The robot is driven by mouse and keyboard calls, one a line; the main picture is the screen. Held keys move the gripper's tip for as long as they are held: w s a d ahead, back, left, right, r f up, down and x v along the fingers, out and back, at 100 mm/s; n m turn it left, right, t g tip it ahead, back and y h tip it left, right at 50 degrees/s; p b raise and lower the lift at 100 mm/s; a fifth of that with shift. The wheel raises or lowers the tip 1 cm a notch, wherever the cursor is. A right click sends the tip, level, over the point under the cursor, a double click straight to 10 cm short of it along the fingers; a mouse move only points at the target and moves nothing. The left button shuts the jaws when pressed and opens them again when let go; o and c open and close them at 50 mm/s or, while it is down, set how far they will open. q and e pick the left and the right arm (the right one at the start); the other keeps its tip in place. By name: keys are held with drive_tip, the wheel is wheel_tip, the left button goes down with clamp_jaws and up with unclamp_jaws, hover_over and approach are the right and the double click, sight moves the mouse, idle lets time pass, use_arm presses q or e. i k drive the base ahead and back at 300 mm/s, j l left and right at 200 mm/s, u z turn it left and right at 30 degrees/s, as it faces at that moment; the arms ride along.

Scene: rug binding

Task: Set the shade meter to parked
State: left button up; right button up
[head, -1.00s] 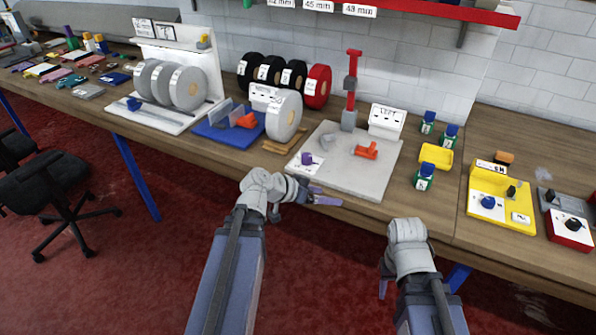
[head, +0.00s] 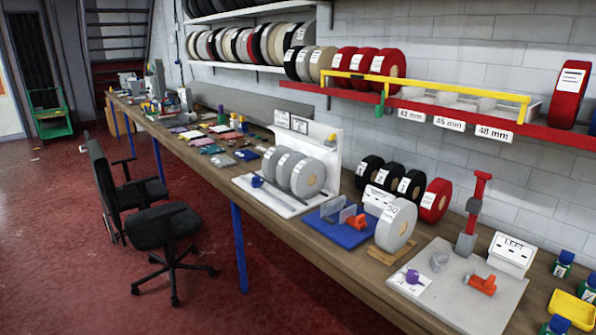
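I cannot identify a shade meter for certain in the head view now. The yellow device with a blue knob and the red-and-white device with a black knob, seen earlier at the bench's right end, are outside the picture. Neither of my grippers is in view, nor my arms. The wooden workbench (head: 352,232) runs from the far left back to the lower right corner.
A grey plate (head: 447,306) with an orange clamp (head: 482,285) lies at the right, beside a white LEFT box (head: 512,252). White rolls (head: 307,178) stand in a white rack. A red shelf (head: 450,118) hangs above.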

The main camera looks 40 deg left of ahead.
sight(256, 184)
drive_tip(key=i, duration=0.45)
drive_tip(key=u, duration=1.75)
